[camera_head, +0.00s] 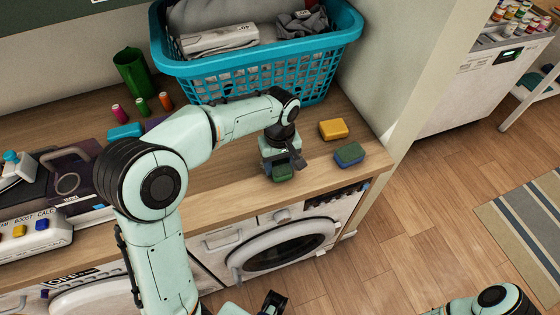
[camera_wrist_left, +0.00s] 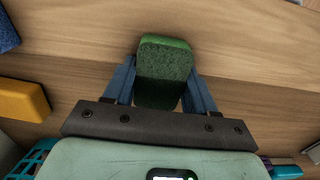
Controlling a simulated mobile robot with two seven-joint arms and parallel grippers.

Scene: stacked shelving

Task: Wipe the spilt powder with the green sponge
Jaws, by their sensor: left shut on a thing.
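The green sponge (camera_head: 283,174) is at the front of the wooden counter, below my left gripper (camera_head: 284,164). In the left wrist view, the green sponge (camera_wrist_left: 164,68) sits between the two fingers of my left gripper (camera_wrist_left: 160,88), which is shut on it. The sponge is low over the counter; I cannot tell whether it touches. I cannot make out any spilt powder in either view. A dark gripper part, seemingly my right gripper (camera_head: 272,303), shows at the bottom edge of the head view; its jaws are unclear.
A yellow sponge (camera_head: 333,129) and a blue sponge (camera_head: 349,154) lie right of my gripper. A teal laundry basket (camera_head: 250,72) stands behind. A green cup (camera_head: 132,73) and small spools stand at the back left. A washing machine (camera_head: 285,245) is under the counter (camera_head: 225,193).

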